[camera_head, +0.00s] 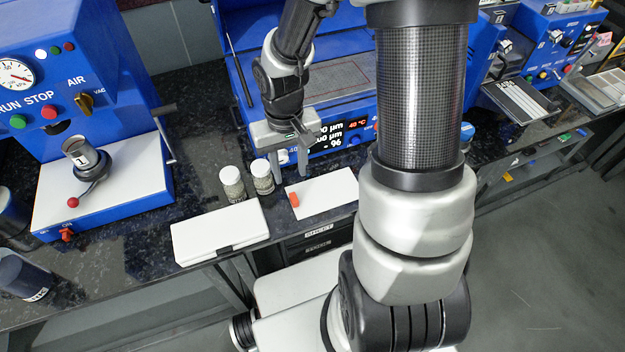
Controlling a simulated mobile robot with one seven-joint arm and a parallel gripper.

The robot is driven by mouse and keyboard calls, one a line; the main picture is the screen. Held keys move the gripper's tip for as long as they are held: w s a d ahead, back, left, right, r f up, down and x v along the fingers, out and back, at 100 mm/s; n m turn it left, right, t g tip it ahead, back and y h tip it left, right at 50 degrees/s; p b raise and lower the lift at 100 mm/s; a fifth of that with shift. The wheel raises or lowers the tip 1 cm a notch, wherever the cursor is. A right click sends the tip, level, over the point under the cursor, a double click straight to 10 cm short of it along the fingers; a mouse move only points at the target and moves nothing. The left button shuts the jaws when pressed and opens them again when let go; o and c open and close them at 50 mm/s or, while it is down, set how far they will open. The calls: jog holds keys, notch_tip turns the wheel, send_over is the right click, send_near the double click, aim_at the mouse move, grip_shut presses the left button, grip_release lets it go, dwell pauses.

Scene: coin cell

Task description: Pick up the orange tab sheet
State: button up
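A white sheet (328,194) with a small orange tab (294,199) at its left edge lies flat near the front edge of the dark counter. Its right end reaches close to my arm in the picture, and part of it may be hidden there. My gripper (292,166) points down above and behind the sheet in the picture, in front of the blue machine with the display. Its two fingers are apart with nothing seen between them. It is clear of the orange tab.
Two jars with white lids (232,184) (262,176) stand left of the sheet, close to my gripper. A white flat case (220,232) lies at the counter's front edge. A blue machine with a gauge (85,110) stands at the left. Dark counter shows between them.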

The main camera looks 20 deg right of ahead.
jog(key=b, duration=0.1)
send_over(296, 202)
jog(key=f, duration=0.8)
jog(key=shift+a+f, duration=0.25)
jog(key=shift+a, duration=0.15)
jog(key=shift+d+f+b, duration=0.2)
jog(key=shift+f+b, duration=0.05)
jog(key=shift+f, duration=1.05)
jog(key=shift+d+f+b, duration=0.15)
jog(key=shift+f+b, duration=0.05)
jog(key=shift+f, duration=1.1)
grip_shut()
